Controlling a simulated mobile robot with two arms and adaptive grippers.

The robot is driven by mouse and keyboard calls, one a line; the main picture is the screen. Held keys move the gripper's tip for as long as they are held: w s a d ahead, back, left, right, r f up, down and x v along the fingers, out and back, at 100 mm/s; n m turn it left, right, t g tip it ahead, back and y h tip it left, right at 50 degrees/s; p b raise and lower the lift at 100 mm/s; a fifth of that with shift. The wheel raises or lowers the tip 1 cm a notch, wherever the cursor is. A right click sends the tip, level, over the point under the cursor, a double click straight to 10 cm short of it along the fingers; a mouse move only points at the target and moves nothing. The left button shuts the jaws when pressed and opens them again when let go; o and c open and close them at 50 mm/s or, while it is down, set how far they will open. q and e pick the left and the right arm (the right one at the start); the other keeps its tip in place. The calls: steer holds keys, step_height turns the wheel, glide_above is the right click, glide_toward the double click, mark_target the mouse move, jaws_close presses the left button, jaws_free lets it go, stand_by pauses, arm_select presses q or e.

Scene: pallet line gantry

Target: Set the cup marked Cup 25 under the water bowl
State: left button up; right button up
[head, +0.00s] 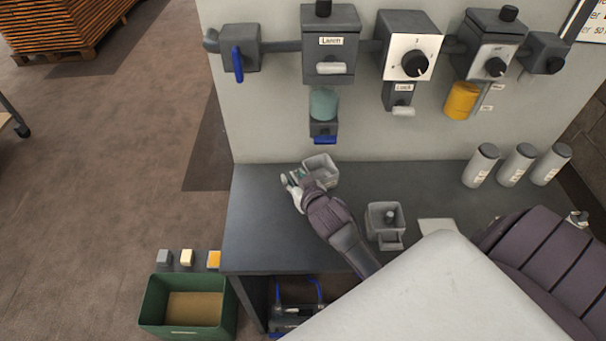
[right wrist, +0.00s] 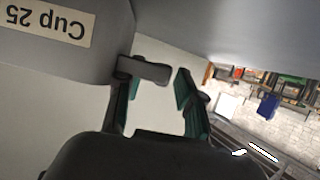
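The cup marked Cup 25 (right wrist: 60,35) fills the upper left of the right wrist view, its label upside down. In the head view it is the grey cup (head: 322,165) on the bench, below the water bowl. The water bowl (head: 323,104) is a teal cylinder on the panel, with a blue lever beneath it. My right gripper (head: 294,180) is beside the cup at its left front. Its fingers (right wrist: 155,95) are apart, with the cup's grey handle (right wrist: 148,71) at their tips and a gap to the right finger. My left gripper is not in view.
A second grey cup (head: 374,219) stands on the bench (head: 262,225) to the right. Several grey cylinders (head: 516,166) stand at the back right. Dark boxes, knobs and a yellow cylinder (head: 461,101) are on the panel above. A green bin (head: 160,318) is on the floor at left.

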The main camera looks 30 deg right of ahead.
steer(key=v, duration=1.1)
steer(key=shift+s+b, duration=0.25)
steer(key=shift+b, duration=0.15)
